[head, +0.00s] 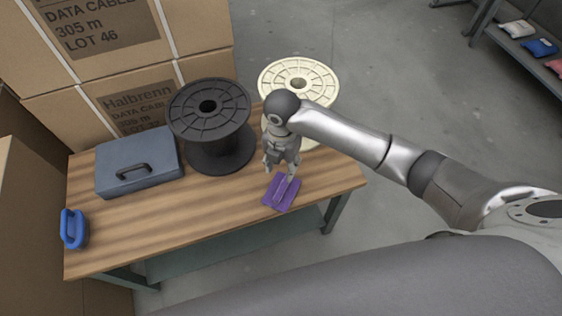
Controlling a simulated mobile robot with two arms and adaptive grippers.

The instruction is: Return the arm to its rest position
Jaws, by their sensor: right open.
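My right arm reaches in from the right over the wooden table. My right gripper (284,177) points down at the table's right part, its fingers apart. A purple object (281,194) lies on the table right under the fingertips. Whether the fingers touch it, I cannot tell. My left gripper is not in view.
On the table (180,219) are a black spool (217,138), a cream spool (312,78) partly hidden by my arm, a blue-grey case (138,160) and a blue-handled item (73,229). Cardboard boxes (190,27) stand behind. A shelf (520,55) is at top right.

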